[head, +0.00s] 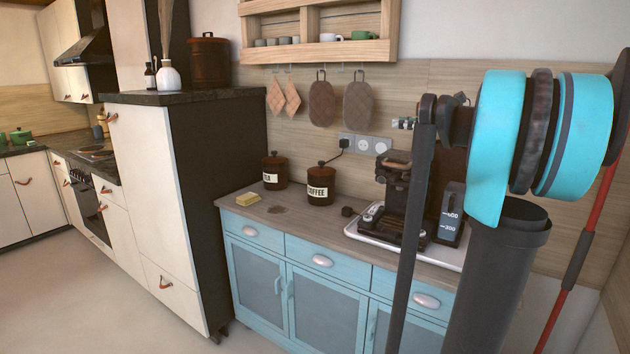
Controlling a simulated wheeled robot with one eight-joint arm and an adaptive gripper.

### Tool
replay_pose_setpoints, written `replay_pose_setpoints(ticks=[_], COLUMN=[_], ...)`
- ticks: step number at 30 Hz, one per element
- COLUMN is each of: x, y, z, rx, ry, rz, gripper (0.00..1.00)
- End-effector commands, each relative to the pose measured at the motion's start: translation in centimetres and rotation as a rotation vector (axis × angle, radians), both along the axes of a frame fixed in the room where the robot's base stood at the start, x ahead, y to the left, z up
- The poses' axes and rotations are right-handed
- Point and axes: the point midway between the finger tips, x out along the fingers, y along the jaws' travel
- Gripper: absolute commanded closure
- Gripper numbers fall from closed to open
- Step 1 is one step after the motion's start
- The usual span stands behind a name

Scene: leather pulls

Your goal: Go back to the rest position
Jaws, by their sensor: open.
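My arm shows at the right of the head view as thick turquoise and dark links, folded up close to the camera. A dark post, a wide dark cylinder and a red rod, also close to the camera, stand around it. I cannot make out my gripper or its fingertips in this view. The white cabinets at the left carry reddish-brown leather pulls, one on the tall cabinet's upper door (139,160) and one on its low drawer (165,283). The tall cabinet's door and drawer look shut.
A blue sideboard (253,232) stands against the wall with a coffee machine (392,200), a coffee canister (321,186), another canister (274,172) and a yellow sponge (273,181) on top. A wooden shelf (345,50) hangs above. The floor (90,300) at the left is clear.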

Motion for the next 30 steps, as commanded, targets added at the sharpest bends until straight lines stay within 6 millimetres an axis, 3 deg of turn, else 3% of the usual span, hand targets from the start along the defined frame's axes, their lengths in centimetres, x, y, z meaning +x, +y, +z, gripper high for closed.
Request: replay_pose_setpoints(ticks=[11, 17, 23, 30], x=[-1.1, -2.5, -5.5, -13.4], y=[3.1, 5.6, 8.8, 11.7], z=[-5.0, -9.8, -17.3, -31.2], rx=[-0.177, -0.348, -0.622, -1.163], ry=[-0.042, -0.091, -0.187, -0.442], rz=[0.027, 0.066, 0.159, 0.454], gripper=[0.59, 0.59, 0.59, 0.59])
